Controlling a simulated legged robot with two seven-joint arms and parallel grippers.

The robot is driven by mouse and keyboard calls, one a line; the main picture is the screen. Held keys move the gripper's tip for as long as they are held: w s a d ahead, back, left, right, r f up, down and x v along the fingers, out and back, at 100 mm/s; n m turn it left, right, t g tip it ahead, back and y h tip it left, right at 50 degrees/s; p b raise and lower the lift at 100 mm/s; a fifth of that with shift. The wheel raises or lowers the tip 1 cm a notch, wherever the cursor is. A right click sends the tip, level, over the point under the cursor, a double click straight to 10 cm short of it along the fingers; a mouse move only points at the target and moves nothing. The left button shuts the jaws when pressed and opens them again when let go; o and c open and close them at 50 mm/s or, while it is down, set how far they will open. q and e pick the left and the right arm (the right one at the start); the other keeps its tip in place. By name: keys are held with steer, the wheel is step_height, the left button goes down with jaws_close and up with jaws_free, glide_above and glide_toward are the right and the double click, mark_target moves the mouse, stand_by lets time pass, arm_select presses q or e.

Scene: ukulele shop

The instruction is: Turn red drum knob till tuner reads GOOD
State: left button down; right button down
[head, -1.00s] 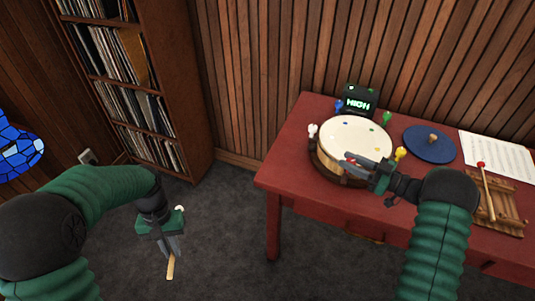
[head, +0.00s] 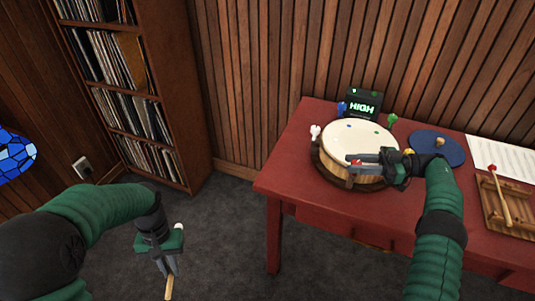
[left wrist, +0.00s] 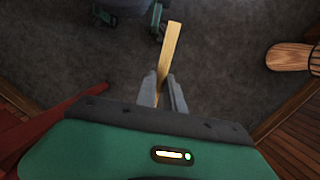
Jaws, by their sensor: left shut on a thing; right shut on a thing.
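The round drum (head: 365,143) with a pale skin sits on the red table. My right gripper (head: 354,168) is at its near side, shut on the red knob (head: 355,162), which shows only in part between the fingers. The tuner (head: 363,103) behind the drum reads HIGH in green. White (head: 315,132), blue (head: 341,108) and green (head: 392,120) knobs stand around the rim; a yellow one (head: 408,153) is mostly hidden by my right gripper. My left gripper (head: 170,268) is shut on a thin wooden stick (left wrist: 170,55), above the floor, away from the table.
A blue disc (head: 437,149) with a wooden knob, a white sheet (head: 502,157) and a slatted wooden piece (head: 507,207) with a red-headed mallet lie right of the drum on the red table (head: 300,165). A record shelf (head: 180,140) stands at the left. Floor between is clear.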

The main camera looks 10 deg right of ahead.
mark_target(358, 161)
steer(key=shift+r, duration=0.15)
steer(key=c, duration=1.5)
jaws_free()
arm_select(q)
steer(key=shift+d, duration=0.15)
arm_select(e)
steer(key=o, duration=0.4)
steer(key=shift+w+d, duration=0.1)
steer(key=shift+d, duration=0.05)
arm_select(q)
steer(key=shift+r+p, duration=0.25)
steer(key=shift+p, duration=0.05)
arm_select(e)
step_height(358, 161, up, 3)
steer(key=shift+w+f, duration=0.1)
arm_select(q)
steer(key=shift+r, duration=0.15)
arm_select(e)
steer(key=shift+s+r, duration=0.2)
steer(key=shift+r, duration=0.1)
arm_select(q)
steer(key=shift+r+p, duration=0.75)
steer(key=shift+p, duration=0.1)
arm_select(e)
steer(key=s+a+r, duration=0.1)
steer(key=s+a, duration=0.7)
steer(key=s, duration=0.5)
steer(key=shift+s, duration=0.25)
steer(key=shift+a, duration=0.1)
